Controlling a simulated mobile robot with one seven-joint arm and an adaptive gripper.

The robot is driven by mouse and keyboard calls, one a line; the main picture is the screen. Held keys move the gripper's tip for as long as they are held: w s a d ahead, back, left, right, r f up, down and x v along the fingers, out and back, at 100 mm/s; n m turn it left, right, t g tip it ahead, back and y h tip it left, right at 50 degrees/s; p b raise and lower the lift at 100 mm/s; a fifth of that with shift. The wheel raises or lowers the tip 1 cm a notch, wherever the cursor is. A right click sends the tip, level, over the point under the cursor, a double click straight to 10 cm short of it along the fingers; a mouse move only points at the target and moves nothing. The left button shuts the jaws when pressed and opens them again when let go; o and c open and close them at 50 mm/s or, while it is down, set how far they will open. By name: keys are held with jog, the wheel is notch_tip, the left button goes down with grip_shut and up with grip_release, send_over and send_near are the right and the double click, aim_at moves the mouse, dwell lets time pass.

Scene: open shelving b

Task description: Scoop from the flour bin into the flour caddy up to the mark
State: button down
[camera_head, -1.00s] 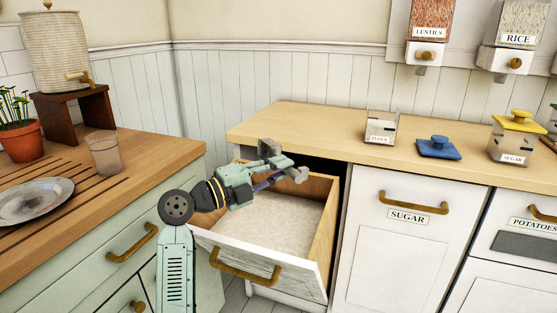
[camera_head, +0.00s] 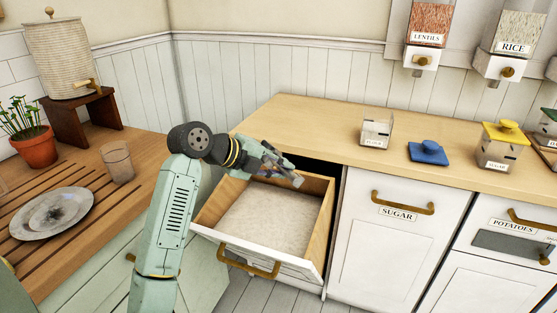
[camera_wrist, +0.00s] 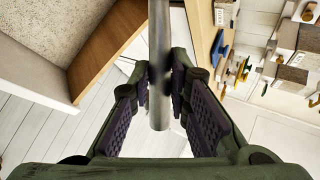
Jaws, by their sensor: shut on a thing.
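The flour bin is a pulled-out drawer (camera_head: 322,215) with a white front and wooden sides, holding pale flour (camera_head: 268,216). Its flour (camera_wrist: 38,50) also fills the upper left of the wrist view. The flour caddy (camera_head: 377,133) is a small clear box with a label, standing lidless on the counter; its fill level is too small to tell. My gripper (camera_head: 286,174) is above the bin's back part. In the wrist view my gripper (camera_wrist: 170,78) is shut on a grey metal rod (camera_wrist: 160,45), seemingly the scoop's handle. The scoop's bowl is not clearly visible.
A blue lid (camera_head: 428,152) lies right of the caddy, then a yellow-lidded sugar caddy (camera_head: 498,150). Dispensers for lentils (camera_head: 425,40) and rice (camera_head: 509,45) hang above. A glass (camera_head: 118,162) and plate (camera_head: 52,213) stand on the left counter. The counter left of the caddy is clear.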

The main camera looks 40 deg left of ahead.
jog(key=shift+r+g+y+p, duration=0.4)
jog(key=shift+g, duration=0.55)
jog(key=shift+r+g+y+p, duration=0.35)
jog(key=shift+g+y+p, duration=0.05)
jog(key=shift+g, duration=0.5)
jog(key=shift+r+g+y+p, duration=0.4)
jog(key=shift+g, duration=0.55)
notch_tip(320, 180, up, 4)
jog(key=shift+w, duration=0.1)
